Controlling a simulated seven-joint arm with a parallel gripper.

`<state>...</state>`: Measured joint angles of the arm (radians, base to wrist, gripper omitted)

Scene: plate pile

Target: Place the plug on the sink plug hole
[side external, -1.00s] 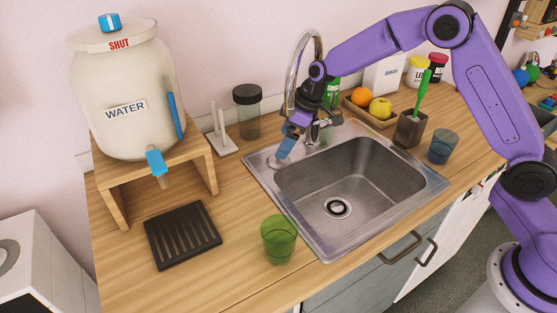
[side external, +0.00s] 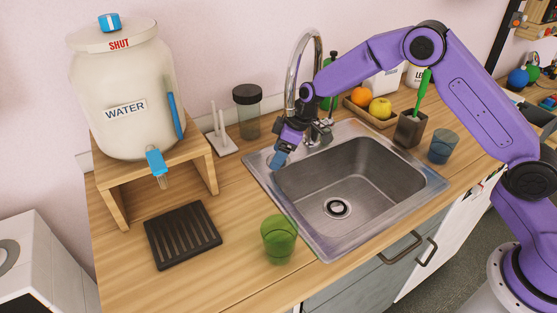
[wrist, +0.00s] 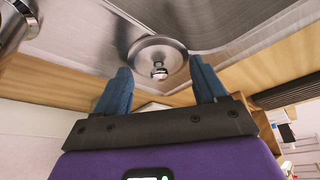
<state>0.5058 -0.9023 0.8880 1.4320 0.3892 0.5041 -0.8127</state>
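The plug is a round metal disc (wrist: 158,48) with a small knob, lying on the sink's rim in the wrist view. In the side external view it is mostly hidden by my fingers. My gripper (side external: 278,163) is low over the left back corner of the sink rim, tilted down. In the wrist view its two blue fingers (wrist: 160,82) are spread apart, one on each side of the plug's knob, with nothing between them touching.
The steel sink (side external: 318,247) has a tall tap (side external: 291,75) right behind my gripper. A green cup (side external: 279,240) stands near the sink's front left corner. A black rack (side external: 183,235) and a water jar (side external: 125,90) are at the left. The basin is empty.

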